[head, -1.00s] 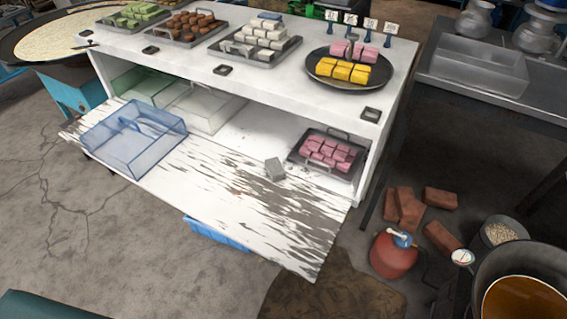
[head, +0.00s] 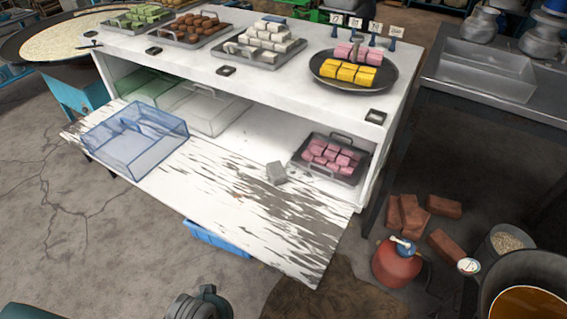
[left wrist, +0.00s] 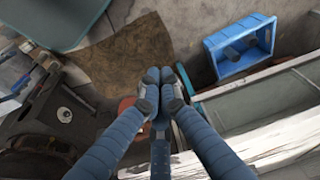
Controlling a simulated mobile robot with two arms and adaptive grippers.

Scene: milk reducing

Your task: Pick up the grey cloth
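A small grey block-like piece, which looks like the folded grey cloth (head: 276,173), lies on the worn white lower board (head: 215,185) of the counter, just left of a tray of pink sweets. I cannot make it out in the left wrist view. My left gripper (left wrist: 161,78) shows in the left wrist view with its blue-grey fingers brought together at the tips and nothing seen between them. It hangs over the floor, apart from the cloth. A dark rounded part at the bottom of the head view seems to be my arm. My right gripper is not in view.
The pink sweets tray (head: 330,158) stands right of the cloth, and a clear blue box (head: 135,140) at the board's left. A blue crate (left wrist: 240,50) is on the floor by the board. A red canister (head: 397,264) and bricks (head: 408,215) lie to the right.

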